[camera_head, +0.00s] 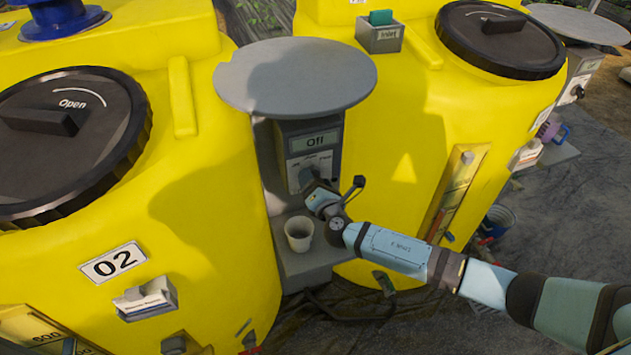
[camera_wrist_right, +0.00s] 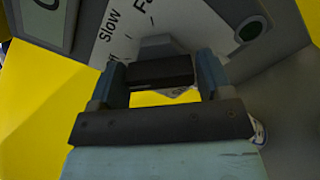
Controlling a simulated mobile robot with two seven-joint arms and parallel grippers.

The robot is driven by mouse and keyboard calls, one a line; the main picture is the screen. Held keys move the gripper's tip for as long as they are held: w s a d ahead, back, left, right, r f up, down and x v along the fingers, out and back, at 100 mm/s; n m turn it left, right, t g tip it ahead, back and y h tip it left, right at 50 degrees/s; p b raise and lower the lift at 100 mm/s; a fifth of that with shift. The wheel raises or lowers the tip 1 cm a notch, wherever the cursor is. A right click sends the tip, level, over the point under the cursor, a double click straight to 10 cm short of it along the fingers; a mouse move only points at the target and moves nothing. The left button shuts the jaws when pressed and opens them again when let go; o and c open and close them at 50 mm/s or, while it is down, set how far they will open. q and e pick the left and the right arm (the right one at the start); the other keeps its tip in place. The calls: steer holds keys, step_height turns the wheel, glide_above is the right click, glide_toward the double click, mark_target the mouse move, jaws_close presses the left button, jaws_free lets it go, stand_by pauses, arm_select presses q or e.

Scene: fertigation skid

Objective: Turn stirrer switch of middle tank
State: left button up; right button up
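The stirrer control box (camera_head: 315,150) stands between two yellow tanks, under a round grey plate. Its display (camera_head: 315,141) reads "Off". The tank with the label 02 (camera_head: 113,262) is at the left. My right gripper (camera_head: 313,190) is at the front of this box and hides most of the switch. In the right wrist view my two fingers (camera_wrist_right: 160,78) stand apart, on either side of a dark bar-shaped switch knob (camera_wrist_right: 160,71). No gap shows, but whether they press on it is unclear. "Slow" is printed on the panel (camera_wrist_right: 122,25) near a green round spot. My left gripper is out of view.
A pale cup (camera_head: 299,233) stands on the grey shelf below the box, close to my right wrist. The round grey plate (camera_head: 290,75) overhangs the box. The other yellow tank (camera_head: 400,130) is close on the right. Another control box (camera_head: 578,85) is at the far right.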

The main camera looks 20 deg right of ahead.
steer(key=c, duration=0.5)
steer(key=shift+f+m+b, duration=0.25)
steer(key=shift+m+b, duration=0.35)
steer(key=shift+b, duration=0.35)
steer(key=m+b, duration=0.5)
steer(key=shift+b, duration=0.4)
steer(key=m+b, duration=0.2)
steer(key=shift+m, duration=0.3)
steer(key=shift+m+b, duration=0.55)
steer(key=shift+m, duration=0.35)
steer(key=shift+r+m+b, duration=0.1)
steer(key=shift+m+b, duration=0.25)
steer(key=shift+m, duration=0.55)
steer(key=m, duration=0.2)
steer(key=shift+m, duration=0.3)
steer(key=shift+r+m+b, duration=0.1)
steer(key=shift+m+b, duration=0.25)
steer(key=shift+m, duration=1.05)
